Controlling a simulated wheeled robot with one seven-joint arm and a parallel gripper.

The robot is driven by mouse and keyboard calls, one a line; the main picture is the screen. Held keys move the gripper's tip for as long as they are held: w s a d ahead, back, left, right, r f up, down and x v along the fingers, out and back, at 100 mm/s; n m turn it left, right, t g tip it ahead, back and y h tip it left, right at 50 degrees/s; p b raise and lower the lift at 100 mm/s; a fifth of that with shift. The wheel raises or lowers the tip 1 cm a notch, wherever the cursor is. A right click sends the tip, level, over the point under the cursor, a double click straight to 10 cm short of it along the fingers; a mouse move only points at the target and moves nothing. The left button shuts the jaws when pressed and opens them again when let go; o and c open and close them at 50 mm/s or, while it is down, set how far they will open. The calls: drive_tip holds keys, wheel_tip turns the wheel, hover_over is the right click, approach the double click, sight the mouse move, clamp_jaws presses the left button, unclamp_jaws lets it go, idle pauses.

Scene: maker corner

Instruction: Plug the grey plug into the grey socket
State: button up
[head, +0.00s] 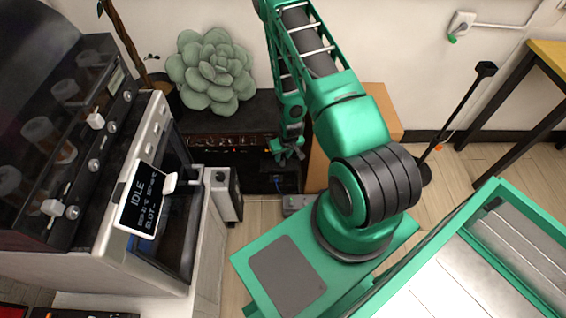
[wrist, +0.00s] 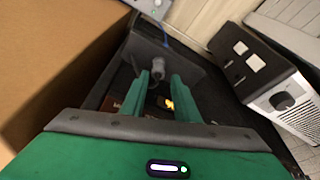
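My gripper (head: 287,150) hangs low in front of the dark cabinet in the head view. In the wrist view its two green fingers (wrist: 161,80) are apart. A small grey rounded piece (wrist: 158,64), which looks like the grey plug, shows at or just beyond the fingertips, with a gap on the right. I cannot tell whether a finger touches it. A blue cable (wrist: 165,38) runs up behind it. A grey box (head: 297,203) lies on the floor left of my base, and a grey box edge (wrist: 150,7) shows at the top of the wrist view. I cannot make out the grey socket.
A white and black box (head: 222,195) stands left of the gripper; it also shows in the wrist view (wrist: 270,85). A brown carton (wrist: 50,60) is close on the other side. A succulent (head: 212,72) sits on the dark cabinet (head: 200,120). A wall outlet (head: 462,24) holds a green plug.

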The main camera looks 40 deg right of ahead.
sight(283, 160)
drive_tip(key=shift+x, duration=2.55)
drive_tip(key=shift+s+d, duration=0.1)
drive_tip(key=shift+d, duration=0.05)
drive_tip(key=shift+c, duration=0.7)
clamp_jaws()
